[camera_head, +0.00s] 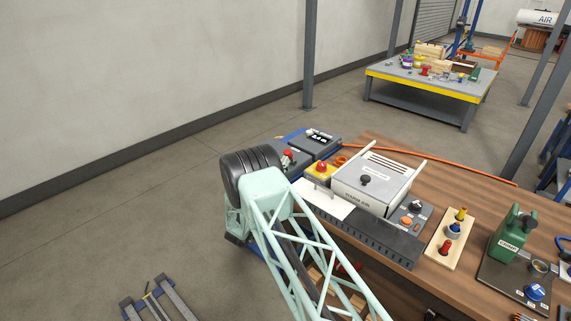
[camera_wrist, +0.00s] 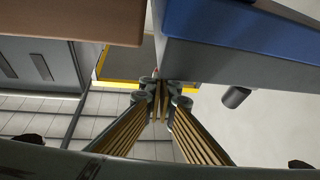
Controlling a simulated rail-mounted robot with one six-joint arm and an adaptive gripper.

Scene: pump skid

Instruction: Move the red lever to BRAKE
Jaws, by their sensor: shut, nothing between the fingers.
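A red knob (camera_head: 288,154), possibly the top of the red lever, stands on a dark grey box with blue sides (camera_head: 293,163) at the near left corner of the bench, just right of my arm's black joint. My arm hides part of that box. No BRAKE marking is readable. My gripper (camera_wrist: 160,82) shows only in the wrist view. Its fingers are together and empty, close below a blue and grey body (camera_wrist: 240,35). A dark cylindrical stub (camera_wrist: 235,97) sticks out under that body. I cannot tell whether the fingertips touch anything.
A wooden bench (camera_head: 480,200) holds a yellow box with a red button (camera_head: 322,168), a white-lidded unit (camera_head: 372,183), a peg board (camera_head: 450,240) and a green press (camera_head: 508,238). An orange hose (camera_head: 440,165) runs along its back. The floor at left is mostly clear.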

